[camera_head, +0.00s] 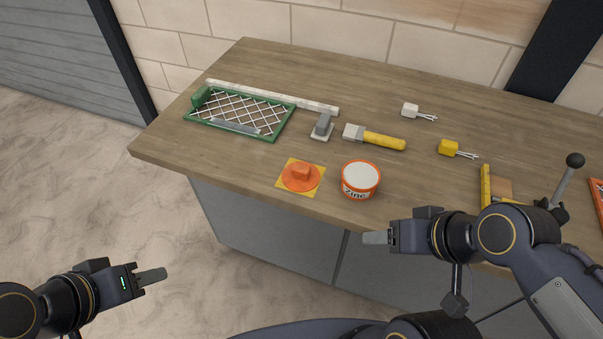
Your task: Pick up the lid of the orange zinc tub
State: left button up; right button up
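The orange zinc tub (359,184) stands upright near the front edge of the table, with a white band lettered "Zinc" and a pale grey-white top inside an orange rim. An orange round lid (289,180) with a raised block handle (301,171) lies on a yellow square mat (314,187), left of the tub and apart from it. My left gripper (152,277) is at lower left over the floor, far from the lid. My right gripper (376,238) is in front of the table edge, below the tub. Each shows as one finger edge-on, so its opening is unclear; neither touches anything.
Behind the lid are a green frame with white mesh (279,125), a white bar (270,97) and a grey-handled tool (322,127). A yellow-handled brush (384,141) and white (410,110) and yellow (448,147) pronged pieces lie right. The wooden table (240,167) is clear left of the mat.

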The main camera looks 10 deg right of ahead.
aim_at(296, 176)
jog(key=l+u, duration=0.25)
jog(key=u, duration=0.15)
jog(key=l+u, duration=0.2)
jog(key=u, duration=0.2)
jog(key=l+u, duration=0.2)
jog(key=u, duration=0.2)
